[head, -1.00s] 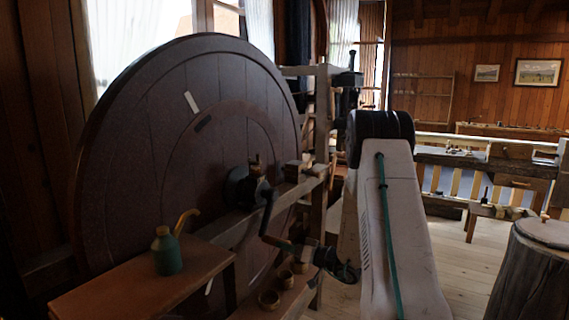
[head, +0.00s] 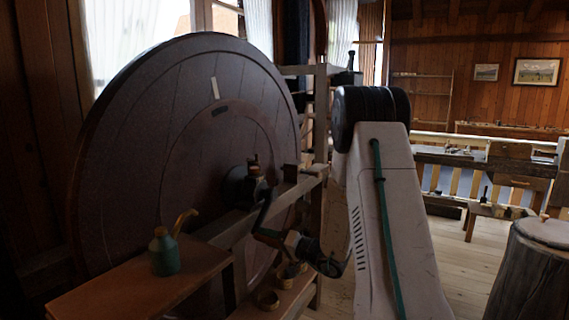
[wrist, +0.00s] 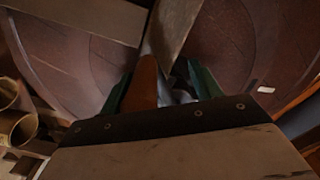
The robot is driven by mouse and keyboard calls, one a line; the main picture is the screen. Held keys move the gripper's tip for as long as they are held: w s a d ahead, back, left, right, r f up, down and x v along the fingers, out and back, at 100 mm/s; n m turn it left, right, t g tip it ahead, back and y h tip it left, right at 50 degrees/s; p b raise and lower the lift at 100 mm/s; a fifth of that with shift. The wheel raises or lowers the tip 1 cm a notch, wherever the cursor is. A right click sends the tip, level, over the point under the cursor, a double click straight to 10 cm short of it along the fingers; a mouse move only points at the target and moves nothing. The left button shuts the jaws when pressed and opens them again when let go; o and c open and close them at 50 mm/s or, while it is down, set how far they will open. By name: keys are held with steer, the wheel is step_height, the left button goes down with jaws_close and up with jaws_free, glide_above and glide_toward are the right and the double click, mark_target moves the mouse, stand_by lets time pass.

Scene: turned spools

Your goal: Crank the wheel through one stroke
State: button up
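The big dark brown wheel (head: 150,150) stands upright at left in the head view, with a pale mark (head: 214,88) near its top. Its crank (head: 262,213) hangs down from the hub (head: 243,187), and the crank's wooden handle (head: 291,240) sticks out to the right. My gripper (head: 304,247) is at this handle, low in front of the wheel. In the wrist view, the green fingers of my gripper (wrist: 160,88) lie either side of the orange-brown handle (wrist: 144,82), their tips partly hidden. The grey crank arm (wrist: 172,25) crosses behind it.
A green oil can (head: 165,254) stands on a wooden bench top (head: 150,283) at front left. Small round cups (head: 268,299) sit on a low shelf below the crank. A stump (head: 535,265) stands at right. Open floor (head: 470,265) lies between.

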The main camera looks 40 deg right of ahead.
step_height(320, 180, up, 16)
steer(key=m, duration=1.2)
steer(key=w+d+r+m, duration=0.2)
steer(key=d+r+m, duration=0.5)
steer(key=m, duration=0.2)
steer(key=shift+w+d, duration=0.25)
steer(key=shift+w, duration=0.1)
steer(key=shift+a+f, duration=0.1)
steer(key=shift+a, duration=0.05)
stand_by(0.4)
steer(key=v, duration=1.1)
stand_by(0.6)
